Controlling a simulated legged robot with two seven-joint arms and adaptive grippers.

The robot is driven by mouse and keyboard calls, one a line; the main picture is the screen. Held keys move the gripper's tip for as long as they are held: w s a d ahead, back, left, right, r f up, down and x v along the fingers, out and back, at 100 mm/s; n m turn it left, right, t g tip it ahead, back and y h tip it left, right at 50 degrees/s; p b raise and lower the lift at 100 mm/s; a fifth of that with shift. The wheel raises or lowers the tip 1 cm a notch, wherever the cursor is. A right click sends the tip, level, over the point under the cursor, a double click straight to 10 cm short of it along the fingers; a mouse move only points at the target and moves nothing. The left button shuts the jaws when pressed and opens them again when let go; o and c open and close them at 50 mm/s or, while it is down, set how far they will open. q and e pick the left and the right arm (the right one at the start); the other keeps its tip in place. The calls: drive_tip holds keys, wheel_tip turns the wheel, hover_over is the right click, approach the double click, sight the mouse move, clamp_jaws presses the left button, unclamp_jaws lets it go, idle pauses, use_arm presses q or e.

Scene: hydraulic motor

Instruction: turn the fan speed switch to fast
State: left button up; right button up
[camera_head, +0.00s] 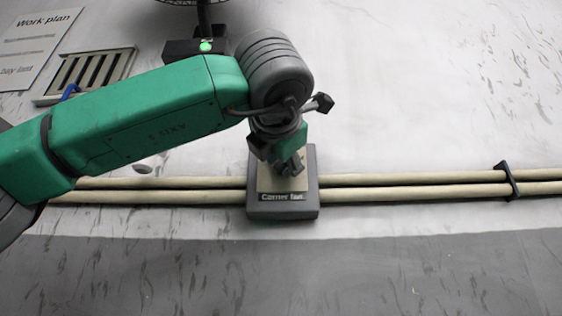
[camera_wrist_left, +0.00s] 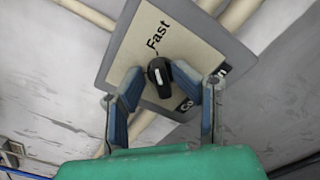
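The switch box (camera_head: 255,211) is a dark grey block with a beige face and a label that seems to read "Corner fan". It sits across two beige pipes. In the left wrist view the switch plate (camera_wrist_left: 128,50) carries the word "Fast", and a small black knob (camera_wrist_left: 159,77) with a light mark stands near its middle. My left gripper (camera_head: 288,166) is over the switch face. In the left wrist view its two fingers (camera_wrist_left: 172,84) stand apart on either side of the knob. I cannot tell whether they touch it. The head view hides the knob. My right gripper is not in view.
Two beige pipes (camera_head: 410,178) run left to right, with a black clamp (camera_head: 508,180) at right. A black fan base with a green light (camera_head: 206,46) stands at the top. A slotted grey tray (camera_head: 92,72) and a work plan sheet (camera_head: 32,45) lie at upper left. The right side is clear.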

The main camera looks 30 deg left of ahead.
use_arm(q)
drive_tip(key=shift+w+f, duration=0.15)
drive_tip(key=v, duration=1.2)
drive_tip(key=shift+f, duration=0.1)
idle(0.4)
drive_tip(key=shift+w, duration=0.1)
